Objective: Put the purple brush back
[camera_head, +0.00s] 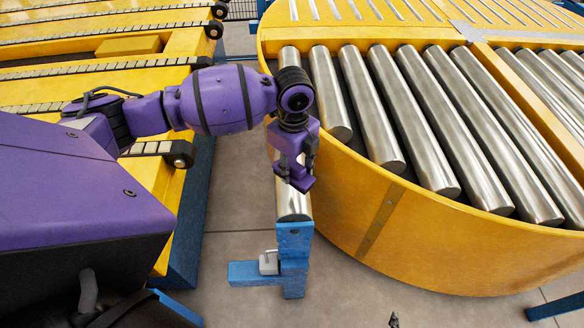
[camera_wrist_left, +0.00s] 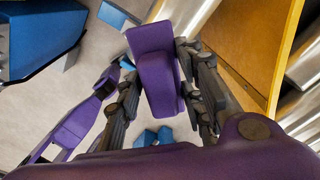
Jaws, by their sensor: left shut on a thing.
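The purple brush (camera_wrist_left: 155,65) is a block with rounded edges in the left wrist view. It sits between the two dark fingers of my left gripper (camera_wrist_left: 166,95), which is shut on it. In the head view my left gripper (camera_head: 297,170) points down, above a narrow roller and a blue post beside the round yellow conveyor. There the brush and the gripper are both purple, and I cannot clearly tell them apart. The brush appears held above the floor. No resting place for the brush can be made out for sure. My right gripper is not in view.
The round yellow conveyor (camera_head: 400,225) with steel rollers fills the right. A blue post (camera_head: 293,262) with a small grey block (camera_head: 268,263) stands below my left gripper. A yellow conveyor frame (camera_head: 120,48) is at the left. Grey floor (camera_head: 330,285) shows between them.

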